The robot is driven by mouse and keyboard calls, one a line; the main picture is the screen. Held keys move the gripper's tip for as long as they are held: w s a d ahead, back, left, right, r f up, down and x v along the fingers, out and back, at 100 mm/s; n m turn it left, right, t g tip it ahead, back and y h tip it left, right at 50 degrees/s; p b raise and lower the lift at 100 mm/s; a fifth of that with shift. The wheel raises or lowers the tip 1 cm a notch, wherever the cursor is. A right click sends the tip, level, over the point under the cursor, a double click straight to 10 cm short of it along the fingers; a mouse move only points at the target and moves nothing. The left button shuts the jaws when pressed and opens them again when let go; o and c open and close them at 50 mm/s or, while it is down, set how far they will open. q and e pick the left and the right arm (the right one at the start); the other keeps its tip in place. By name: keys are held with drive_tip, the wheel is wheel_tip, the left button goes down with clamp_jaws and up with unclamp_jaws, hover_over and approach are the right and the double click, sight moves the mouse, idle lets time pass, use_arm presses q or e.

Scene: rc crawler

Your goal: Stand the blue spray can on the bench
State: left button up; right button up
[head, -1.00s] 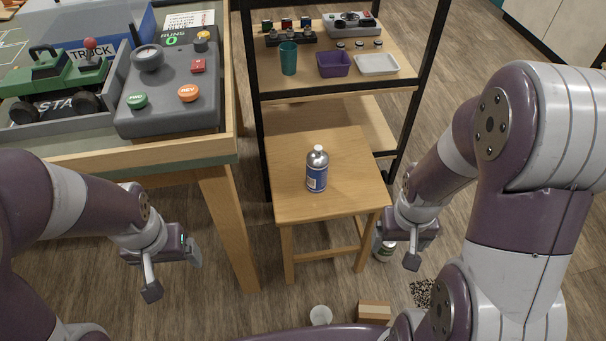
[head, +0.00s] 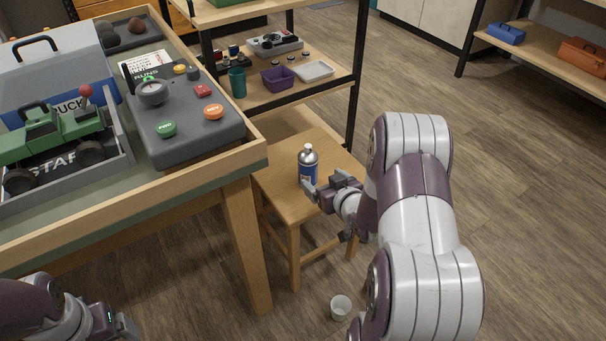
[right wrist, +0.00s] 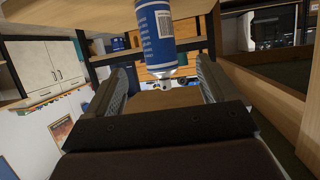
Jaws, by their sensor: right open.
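The blue spray can (head: 308,165), with a silver top, stands upright on the wooden stool (head: 283,190). My right gripper (head: 322,187) is open at the near right side of the can, and a finger covers part of its lower body. In the right wrist view the can (right wrist: 156,35) appears inverted, ahead of and between the spread fingers (right wrist: 158,88); I see no grip on it. The workbench (head: 130,208) stands to the left, with a wooden rim. My left gripper (head: 122,326) is partly in view at the bottom left, its jaws unclear.
The workbench holds a grey control box (head: 190,130) and a green truck (head: 55,140) in a grey tray. A shelf (head: 300,92) behind the stool carries a teal cup (head: 237,83) and a purple bin (head: 277,79). A white cup (head: 340,307) is on the floor.

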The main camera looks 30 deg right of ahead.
sight(312, 171)
drive_tip(key=b+x, duration=0.5)
drive_tip(key=x, duration=0.5)
drive_tip(key=shift+w+d+f, duration=0.1)
drive_tip(key=shift+w, duration=0.25)
